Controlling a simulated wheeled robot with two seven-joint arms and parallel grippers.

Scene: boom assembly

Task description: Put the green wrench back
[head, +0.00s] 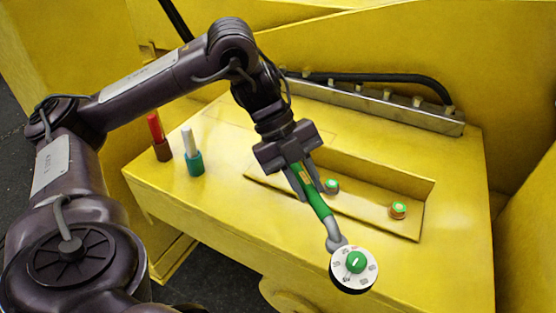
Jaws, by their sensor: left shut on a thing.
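The green wrench (317,201) has a green handle and a grey neck that ends in a round white dial head with a green knob (355,262). My left gripper (303,177) is shut on the upper part of its handle. The wrench hangs tilted, its head toward the lower right, in front of the yellow surface near its front edge. Whether the head touches anything cannot be told. Two holders, a red-topped one (159,138) and a teal one with a pale rod (193,153), stand at the left of the surface. My right gripper is not in view.
A shallow recess (370,204) in the yellow surface holds a green-topped fitting (331,186) and an orange one with a green top (398,209). A metal rail (372,100) with a black hose runs along the back. Yellow walls rise behind and at the right.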

